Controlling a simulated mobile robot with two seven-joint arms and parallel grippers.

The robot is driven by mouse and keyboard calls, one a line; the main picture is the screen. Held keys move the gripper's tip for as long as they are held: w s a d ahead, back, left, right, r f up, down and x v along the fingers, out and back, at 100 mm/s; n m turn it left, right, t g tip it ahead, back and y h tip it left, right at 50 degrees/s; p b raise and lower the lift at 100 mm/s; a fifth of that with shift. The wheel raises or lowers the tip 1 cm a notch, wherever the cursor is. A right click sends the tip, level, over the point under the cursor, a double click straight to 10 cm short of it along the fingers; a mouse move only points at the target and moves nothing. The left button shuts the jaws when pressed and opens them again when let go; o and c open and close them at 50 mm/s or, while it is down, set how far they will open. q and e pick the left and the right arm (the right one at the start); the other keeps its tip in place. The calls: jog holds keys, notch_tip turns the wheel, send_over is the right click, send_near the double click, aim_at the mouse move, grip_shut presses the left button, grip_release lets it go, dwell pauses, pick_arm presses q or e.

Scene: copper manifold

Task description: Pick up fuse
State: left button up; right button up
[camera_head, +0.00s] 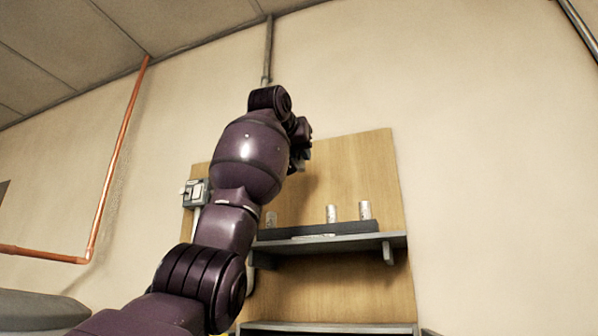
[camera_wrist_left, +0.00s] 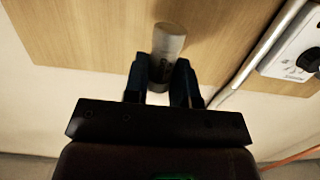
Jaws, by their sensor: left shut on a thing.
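A grey cylindrical fuse (camera_wrist_left: 168,42) with dark markings is between the two dark blue fingers of my left gripper (camera_wrist_left: 161,82) in the left wrist view. The gripper is shut on it, and the fuse's far end sticks out past the fingertips. In the head view, my left gripper (camera_head: 302,158) is mostly hidden behind my wrist, in front of the wooden board and above the shelf. The held fuse cannot be made out there. My right gripper is not in view.
The wooden board (camera_head: 355,165) on the wall carries a grey shelf (camera_head: 340,244) with a dark holder strip (camera_head: 345,228). A light switch box (camera_head: 196,192) with a conduit is at the board's left edge. Another grey surface (camera_head: 330,328) lies below. Copper pipe (camera_head: 112,172) runs along the left wall.

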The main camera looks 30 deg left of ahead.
pick_arm(q)
jog(key=shift+r, duration=2.4)
